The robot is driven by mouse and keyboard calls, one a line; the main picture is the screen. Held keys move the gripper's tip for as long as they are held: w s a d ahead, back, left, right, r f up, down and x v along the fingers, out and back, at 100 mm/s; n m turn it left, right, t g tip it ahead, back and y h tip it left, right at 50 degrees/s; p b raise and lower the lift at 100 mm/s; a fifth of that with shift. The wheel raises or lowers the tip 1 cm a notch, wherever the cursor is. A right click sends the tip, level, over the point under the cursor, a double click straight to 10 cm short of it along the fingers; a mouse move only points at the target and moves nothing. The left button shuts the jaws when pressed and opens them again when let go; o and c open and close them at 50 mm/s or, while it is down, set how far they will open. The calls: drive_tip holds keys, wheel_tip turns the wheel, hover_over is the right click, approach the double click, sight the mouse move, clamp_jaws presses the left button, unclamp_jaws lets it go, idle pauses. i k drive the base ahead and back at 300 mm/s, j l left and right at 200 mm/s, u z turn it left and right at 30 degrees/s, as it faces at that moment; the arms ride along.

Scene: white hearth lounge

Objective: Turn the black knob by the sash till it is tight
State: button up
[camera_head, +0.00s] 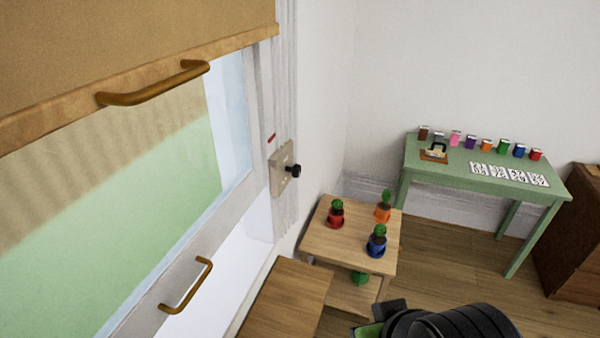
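The black knob (293,171) sticks out to the right from a beige wall plate (282,168) beside the window frame. A small red mark (271,137) shows on the frame just above the plate. The window sash (234,115) is at the left, with a brown bar handle (188,285) low on it. Black ribbed parts of my arm show at the bottom right edge, well below and right of the knob, with nothing of mine touching it. A dark blocky part at their left end may belong to my gripper; its fingers cannot be made out.
A tan blind (130,40) with a bar handle (155,84) covers the upper window. A wooden stand (318,242) below the knob holds several small potted cacti. A wooden surface (285,300) is in front of it. A green table (440,180) with small jars stands at the back right.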

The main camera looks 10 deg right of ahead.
sight(295, 171)
drive_tip(key=i+l+u, duration=0.65)
drive_tip(key=l+u, duration=0.2)
